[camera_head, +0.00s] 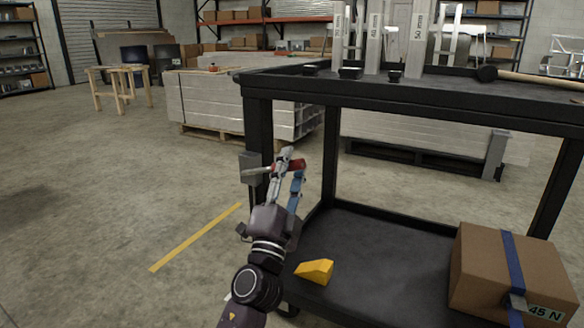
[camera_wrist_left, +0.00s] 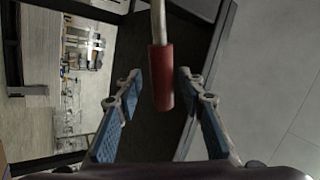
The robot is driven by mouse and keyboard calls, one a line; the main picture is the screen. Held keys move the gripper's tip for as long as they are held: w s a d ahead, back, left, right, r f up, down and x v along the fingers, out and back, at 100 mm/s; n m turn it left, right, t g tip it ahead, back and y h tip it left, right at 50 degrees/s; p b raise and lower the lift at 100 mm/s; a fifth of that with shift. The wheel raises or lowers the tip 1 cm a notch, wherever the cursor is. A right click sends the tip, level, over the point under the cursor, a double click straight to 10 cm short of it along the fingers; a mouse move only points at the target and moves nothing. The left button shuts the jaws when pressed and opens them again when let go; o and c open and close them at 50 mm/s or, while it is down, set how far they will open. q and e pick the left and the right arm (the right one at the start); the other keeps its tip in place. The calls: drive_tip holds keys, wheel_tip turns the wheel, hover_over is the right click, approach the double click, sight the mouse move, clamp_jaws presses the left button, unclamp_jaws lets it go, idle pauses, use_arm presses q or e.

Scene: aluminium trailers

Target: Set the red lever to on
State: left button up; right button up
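The red lever (camera_head: 290,166) is a red grip on a thin metal rod. It sticks out to the right from a grey switch box (camera_head: 251,168) on the cart's near left post. In the left wrist view, the lever's red grip (camera_wrist_left: 161,80) lies between my two blue-padded fingers, with a gap on each side. My left gripper (camera_head: 291,173) is open around the grip and not closed on it. It also shows in the left wrist view (camera_wrist_left: 160,88). My fingers partly hide the lever in the head view. My right gripper is not in view.
The black cart (camera_head: 400,100) stands close on the right. Its lower shelf holds a yellow wedge (camera_head: 315,271) and a cardboard box (camera_head: 510,270) with a blue strap. A hammer (camera_head: 530,78) and labelled metal profiles are on top.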

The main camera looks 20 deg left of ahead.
use_arm(q)
drive_tip(key=a+v, duration=0.1)
drive_tip(key=v, duration=0.6)
drive_tip(key=shift+s+d, duration=0.25)
drive_tip(key=shift+d, duration=0.25)
drive_tip(key=shift+d, duration=0.1)
